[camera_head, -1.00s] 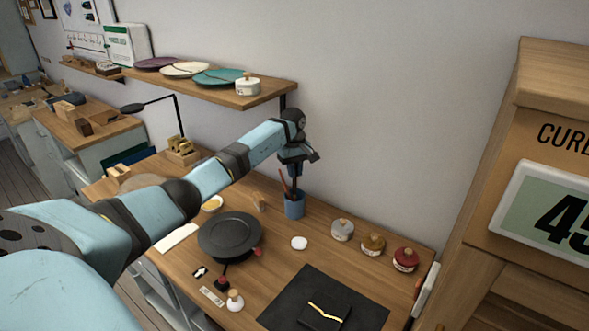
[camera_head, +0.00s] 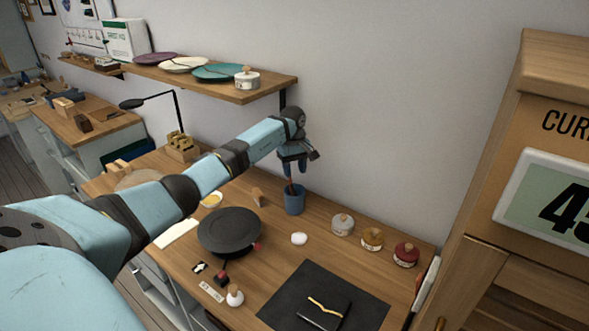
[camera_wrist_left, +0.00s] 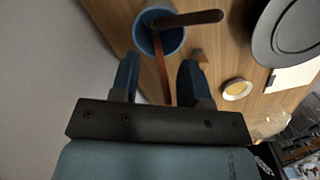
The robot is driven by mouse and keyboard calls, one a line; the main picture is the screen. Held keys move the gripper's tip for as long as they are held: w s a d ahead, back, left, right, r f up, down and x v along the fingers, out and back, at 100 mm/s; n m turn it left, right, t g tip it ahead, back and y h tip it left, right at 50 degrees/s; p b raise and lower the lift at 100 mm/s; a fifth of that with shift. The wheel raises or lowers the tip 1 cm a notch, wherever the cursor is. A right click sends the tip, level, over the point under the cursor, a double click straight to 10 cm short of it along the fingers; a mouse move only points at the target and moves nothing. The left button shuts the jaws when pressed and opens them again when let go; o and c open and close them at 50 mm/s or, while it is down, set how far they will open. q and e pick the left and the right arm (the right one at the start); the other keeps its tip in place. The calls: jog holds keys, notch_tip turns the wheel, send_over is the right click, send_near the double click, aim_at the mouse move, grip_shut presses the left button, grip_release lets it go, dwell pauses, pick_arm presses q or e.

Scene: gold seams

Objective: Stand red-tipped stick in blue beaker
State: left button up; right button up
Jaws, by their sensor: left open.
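The blue beaker (camera_head: 294,203) stands upright on the wooden bench near the wall. It also shows in the left wrist view (camera_wrist_left: 174,42). Two sticks stand in it, leaning different ways. A dark brown stick (camera_wrist_left: 200,18) leans out to the right in the wrist view. A reddish-brown stick (camera_wrist_left: 162,70) rises from the beaker toward my left gripper and runs between its fingers. I cannot make out a red tip clearly. My left gripper (camera_head: 293,172) is just above the beaker, and its spread fingers (camera_wrist_left: 160,75) show a gap on both sides of that stick. My right gripper is not in view.
A dark plate (camera_head: 230,230) lies left of the beaker. Grey, amber and red lidded jars (camera_head: 372,239) stand to the right. A black mat (camera_head: 280,312) lies at the front. A shelf (camera_head: 265,93) with plates hangs above left.

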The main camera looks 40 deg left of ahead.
pick_arm(q)
notch_tip(320, 180, up, 14)
jog(key=a+p, duration=0.1)
jog(key=p, duration=0.5)
jog(key=shift+w+f, duration=0.15)
jog(key=shift+w, duration=0.1)
dwell(0.4)
jog(key=shift+f, duration=0.1)
